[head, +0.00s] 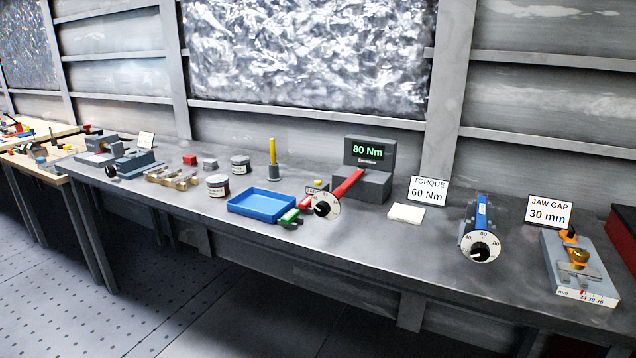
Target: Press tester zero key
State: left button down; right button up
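The tester (369,151) is a dark grey block with a green display reading 80 Nm, standing at the back of the bench right of centre. A grey base block (372,188) sits under its display. A torque wrench with a red shaft (347,185) and a round white dial (326,206) reaches from the tester toward the front left. A small yellow piece (318,184) shows behind the dial; I cannot tell whether it is the zero key. No key is clearly readable on the tester. Neither of my grippers is in view.
A white pad (406,213), a TORQUE 60 Nm sign (428,190), a blue wrench with dial (481,232) and a jaw gap fixture (578,268) stand to the right.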

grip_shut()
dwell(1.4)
